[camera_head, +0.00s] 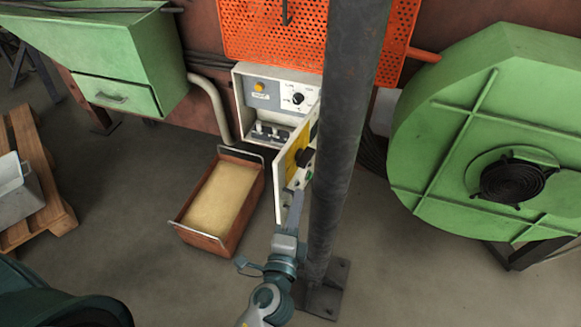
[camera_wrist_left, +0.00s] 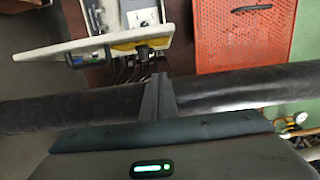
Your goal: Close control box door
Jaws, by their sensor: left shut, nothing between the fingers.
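The white control box (camera_head: 277,92) is on the far wall, with switches, a knob and a yellow button inside. Its door (camera_head: 284,178) stands open, swung out toward me from the box's right side, and bears a yellow patch. The door (camera_wrist_left: 95,46) also shows in the left wrist view, with a dark handle on it. My left gripper (camera_head: 297,197) is shut and empty, close by the door's lower near edge. In the left wrist view its fingertips (camera_wrist_left: 158,80) are together, below the door in the picture; contact cannot be told. The right gripper is not in view.
A dark vertical post (camera_head: 340,150) stands just right of my left gripper and hides part of the door area. A brown sand-filled box (camera_head: 205,238) is on the floor to the left. A green blower housing (camera_head: 450,110) is at right. An orange perforated guard (camera_head: 270,35) is above.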

